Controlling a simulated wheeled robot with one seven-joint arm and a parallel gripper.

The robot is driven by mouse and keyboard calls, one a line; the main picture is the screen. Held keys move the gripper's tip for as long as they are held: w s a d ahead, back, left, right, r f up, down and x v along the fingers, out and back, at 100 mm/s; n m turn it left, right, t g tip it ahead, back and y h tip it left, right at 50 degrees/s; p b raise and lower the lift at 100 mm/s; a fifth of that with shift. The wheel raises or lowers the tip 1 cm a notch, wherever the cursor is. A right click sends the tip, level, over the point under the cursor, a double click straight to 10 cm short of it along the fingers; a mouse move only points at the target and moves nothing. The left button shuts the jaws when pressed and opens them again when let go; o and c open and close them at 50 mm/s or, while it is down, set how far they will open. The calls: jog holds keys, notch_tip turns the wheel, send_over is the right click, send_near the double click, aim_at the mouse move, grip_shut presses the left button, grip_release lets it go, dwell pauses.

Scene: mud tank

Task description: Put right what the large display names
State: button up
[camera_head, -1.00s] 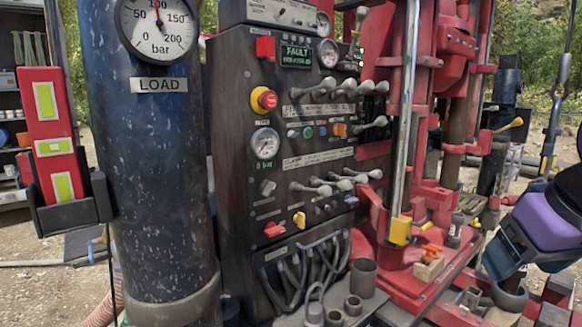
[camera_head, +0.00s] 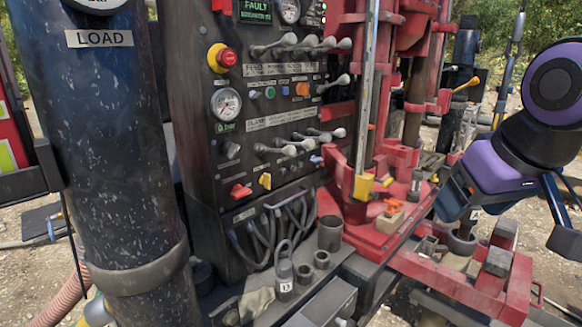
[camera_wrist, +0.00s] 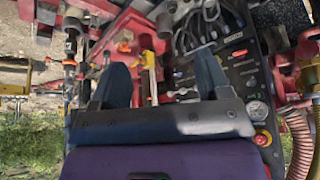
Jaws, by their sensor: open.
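The green-lettered display (camera_head: 256,11) on the black control panel reads "FAULT"; its second line is too small to read surely. Below it are a red mushroom button on a yellow collar (camera_head: 222,58), a pressure gauge (camera_head: 226,104) marked bar, rows of grey-knobbed levers (camera_head: 300,44), and red (camera_head: 240,191) and yellow (camera_head: 265,180) knobs. The button also shows in the wrist view (camera_wrist: 262,138), with the panel at right. My gripper (camera_wrist: 160,80) is open and empty in the wrist view, its two dark fingers apart, clear of the panel. My purple arm shows at right in the head view.
A dark cylinder labelled LOAD (camera_head: 100,150) stands left of the panel. The red drill rig (camera_head: 400,220) with a yellow-ended rod (camera_head: 363,187) stands right of it. A shelf below holds cups (camera_head: 330,233) and a tagged padlock-like item (camera_head: 284,280). Hoses (camera_head: 265,235) hang nearby.

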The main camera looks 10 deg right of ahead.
dwell(0.3)
grip_shut()
dwell(1.6)
